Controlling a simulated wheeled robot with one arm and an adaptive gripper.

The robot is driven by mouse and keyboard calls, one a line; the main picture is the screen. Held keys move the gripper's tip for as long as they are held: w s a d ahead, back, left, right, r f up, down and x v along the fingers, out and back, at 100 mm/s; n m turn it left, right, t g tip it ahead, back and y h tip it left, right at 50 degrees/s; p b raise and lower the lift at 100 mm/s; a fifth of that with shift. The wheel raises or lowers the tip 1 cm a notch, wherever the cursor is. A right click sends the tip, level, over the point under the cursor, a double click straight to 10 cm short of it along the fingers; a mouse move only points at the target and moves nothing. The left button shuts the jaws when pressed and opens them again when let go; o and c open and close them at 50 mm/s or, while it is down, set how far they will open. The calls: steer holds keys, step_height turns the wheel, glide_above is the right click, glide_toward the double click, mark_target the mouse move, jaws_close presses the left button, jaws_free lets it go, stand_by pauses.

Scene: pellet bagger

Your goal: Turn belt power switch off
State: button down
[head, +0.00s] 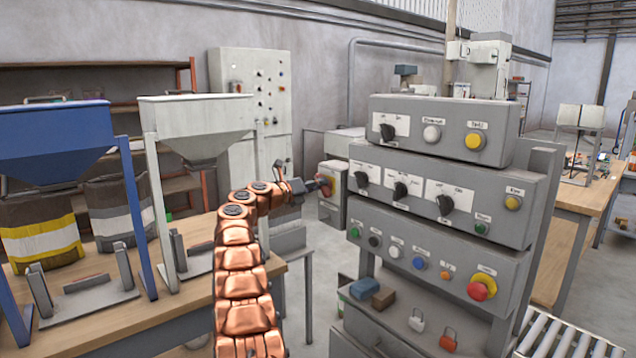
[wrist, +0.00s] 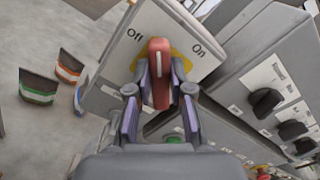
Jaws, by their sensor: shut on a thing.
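The belt power switch shows in the wrist view as a red handle (wrist: 160,62) with a white stripe. It stands over a yellow disc on a pale plate (wrist: 125,62) marked "Off" at left and "On" at right. In that picture the handle's far end lies between the two words. My gripper (wrist: 160,88) has one finger on each side of the handle and is shut on it. In the head view, my gripper (head: 314,186) reaches the small switch box (head: 335,207) left of the panel stack; the handle is small and partly hidden there.
Grey panels with black knobs and buttons (head: 440,205) stand close to the right of my gripper. A workbench (head: 195,262) with a blue hopper (head: 55,140) and a white hopper (head: 195,120) is at left. Bags with orange and green bands (wrist: 40,88) show in the wrist view.

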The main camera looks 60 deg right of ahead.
steer(key=n+p, duration=0.4)
steer(key=p, duration=0.2)
steer(key=n+p, duration=0.5)
steer(key=shift+d+f+n+p, duration=0.1)
steer(key=shift+f+n+p, duration=0.1)
steer(key=shift+n+p, duration=0.15)
steer(key=shift+f, duration=0.1)
steer(key=c, duration=1)
jaws_free()
steer(key=shift+c, duration=0.2)
steer(key=shift+w, duration=0.1)
